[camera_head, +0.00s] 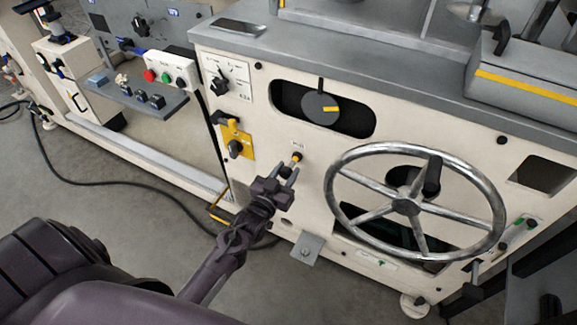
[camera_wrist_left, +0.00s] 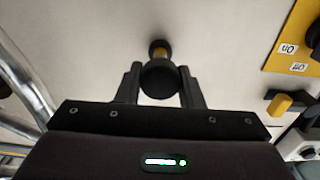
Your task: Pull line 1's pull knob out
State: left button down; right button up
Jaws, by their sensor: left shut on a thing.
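The pull knob (camera_head: 285,172) is on the cream machine face, left of the big handwheel. In the left wrist view its round black cap (camera_wrist_left: 159,80) sits between my two fingers. A yellow band shows on its stem between the cap and the dark collar at the panel. My left gripper (camera_head: 289,176) is shut on the knob, with the fingers at either side of the cap. The small label above the knob is too small to read in the head view. My right gripper is not in view.
The large metal handwheel (camera_head: 406,207) stands close to the right of the knob. A yellow-plated switch (camera_head: 236,145) is to the left, and a grey foot pedal (camera_head: 306,248) is below. A black cable (camera_head: 130,185) lies on the floor at left.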

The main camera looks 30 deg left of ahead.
pick_arm(q)
jog(key=shift+s+f, duration=0.15)
jog(key=shift+f, duration=0.05)
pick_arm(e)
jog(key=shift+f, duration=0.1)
pick_arm(q)
jog(key=c, duration=1.4)
grip_release()
jog(key=shift+c, duration=0.2)
jog(key=o, duration=0.4)
jog(key=shift+s+r, duration=0.1)
jog(key=shift+r, duration=0.05)
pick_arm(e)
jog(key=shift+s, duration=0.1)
pick_arm(q)
jog(key=shift+o, duration=0.2)
jog(key=s, duration=0.8)
jog(key=shift+p, duration=0.3)
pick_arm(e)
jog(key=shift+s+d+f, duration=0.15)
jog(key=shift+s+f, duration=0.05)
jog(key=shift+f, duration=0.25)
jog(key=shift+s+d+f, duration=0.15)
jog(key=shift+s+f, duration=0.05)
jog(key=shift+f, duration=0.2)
pick_arm(q)
jog(key=shift+w, duration=0.1)
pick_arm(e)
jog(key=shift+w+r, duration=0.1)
